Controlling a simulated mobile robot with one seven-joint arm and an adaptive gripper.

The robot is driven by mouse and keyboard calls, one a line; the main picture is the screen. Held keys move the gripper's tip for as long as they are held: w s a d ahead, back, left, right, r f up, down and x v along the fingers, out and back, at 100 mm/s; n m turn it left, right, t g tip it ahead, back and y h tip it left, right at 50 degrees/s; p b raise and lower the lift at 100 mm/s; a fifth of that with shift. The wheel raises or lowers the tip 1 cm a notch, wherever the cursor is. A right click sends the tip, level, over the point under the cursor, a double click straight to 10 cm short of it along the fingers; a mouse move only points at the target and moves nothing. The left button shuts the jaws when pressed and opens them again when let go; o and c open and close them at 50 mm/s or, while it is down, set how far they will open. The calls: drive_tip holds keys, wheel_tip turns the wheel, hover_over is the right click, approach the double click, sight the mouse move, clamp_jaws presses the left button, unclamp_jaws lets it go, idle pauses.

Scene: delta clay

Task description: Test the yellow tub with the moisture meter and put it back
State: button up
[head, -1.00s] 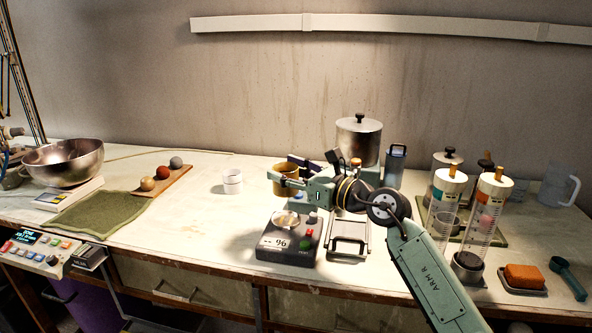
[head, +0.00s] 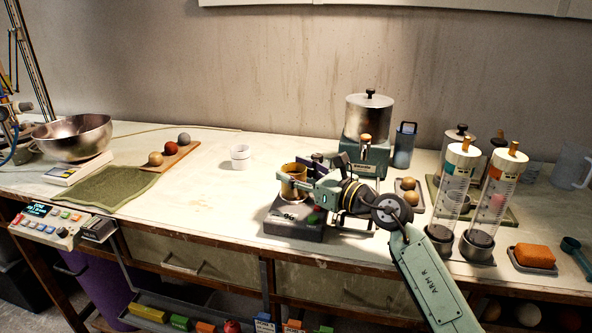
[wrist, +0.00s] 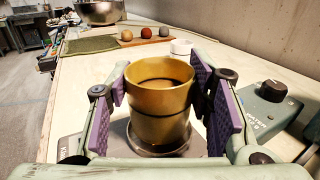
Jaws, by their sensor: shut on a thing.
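The yellow tub (head: 292,187) is upright in my gripper (head: 306,182), and it also shows large in the wrist view (wrist: 160,118). The gripper's purple pads stand on both sides of the tub, shut on it. The tub is over the round plate of the dark grey moisture meter (head: 288,224); the plate's rim also shows below the tub in the wrist view (wrist: 170,149). The tub's base looks at or very near the plate; I cannot tell whether it touches. The meter's display is small, and my arm hides part of its right side.
A steel-topped green machine (head: 369,120) stands behind my gripper. Two clear cylinders (head: 453,198) stand to the right, near an orange block (head: 535,256). A white cup (head: 241,157) stands left of the tub. The worktop between the green mat (head: 100,192) and meter is clear.

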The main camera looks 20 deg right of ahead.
drive_tip(key=shift+f+b, duration=0.5)
drive_tip(key=shift+b, duration=0.15)
drive_tip(key=o, duration=1.4)
drive_tip(key=shift+c, duration=0.2)
